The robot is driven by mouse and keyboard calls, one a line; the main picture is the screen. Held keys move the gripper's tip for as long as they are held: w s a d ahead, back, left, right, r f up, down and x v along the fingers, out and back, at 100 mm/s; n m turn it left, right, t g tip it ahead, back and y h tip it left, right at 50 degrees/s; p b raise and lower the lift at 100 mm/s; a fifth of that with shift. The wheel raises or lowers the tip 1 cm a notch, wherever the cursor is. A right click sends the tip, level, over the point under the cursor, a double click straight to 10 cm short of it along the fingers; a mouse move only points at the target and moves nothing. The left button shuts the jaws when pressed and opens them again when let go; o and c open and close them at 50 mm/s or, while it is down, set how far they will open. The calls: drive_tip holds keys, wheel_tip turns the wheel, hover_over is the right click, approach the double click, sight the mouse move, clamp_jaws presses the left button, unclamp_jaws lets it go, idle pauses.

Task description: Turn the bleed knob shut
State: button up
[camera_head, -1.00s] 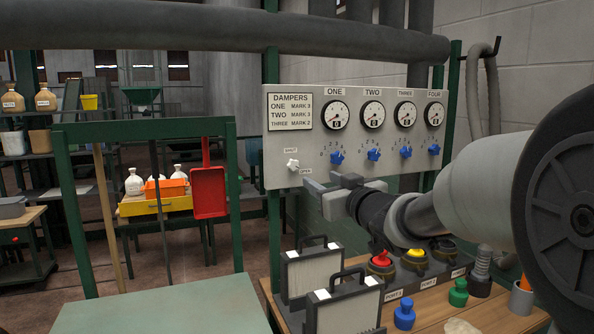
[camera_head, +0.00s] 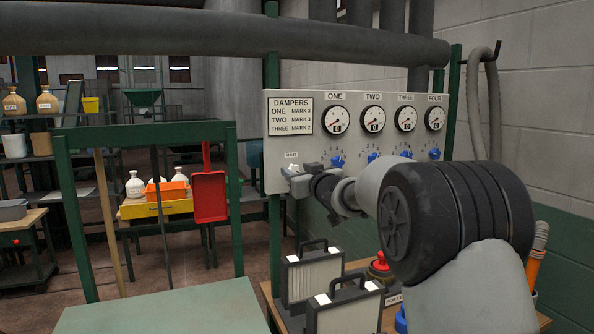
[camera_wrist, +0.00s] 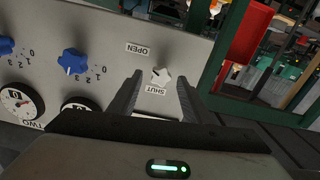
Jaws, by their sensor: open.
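The bleed knob is a small white lobed knob on the grey panel. In the wrist view the bleed knob (camera_wrist: 160,76) sits between the OPEN label (camera_wrist: 137,48) and the SHUT label (camera_wrist: 155,90). My gripper (camera_wrist: 160,84) is open, with one finger to each side of the knob in that picture. I cannot tell how deep the fingers reach or whether they touch it. In the head view my gripper (camera_head: 298,180) is at the panel's lower left corner and hides most of the knob. Which way the knob points is too small to tell.
The panel (camera_head: 350,160) also carries blue damper knobs (camera_head: 337,161) and round gauges (camera_head: 335,120) to the right. A damper card (camera_head: 291,116) is above the knob. Framed filters (camera_head: 312,275) stand on the bench below.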

drive_tip(key=shift+w+a, duration=0.2)
drive_tip(key=shift+w, duration=0.1)
drive_tip(key=c, duration=1)
drive_tip(key=shift+c, duration=0.2)
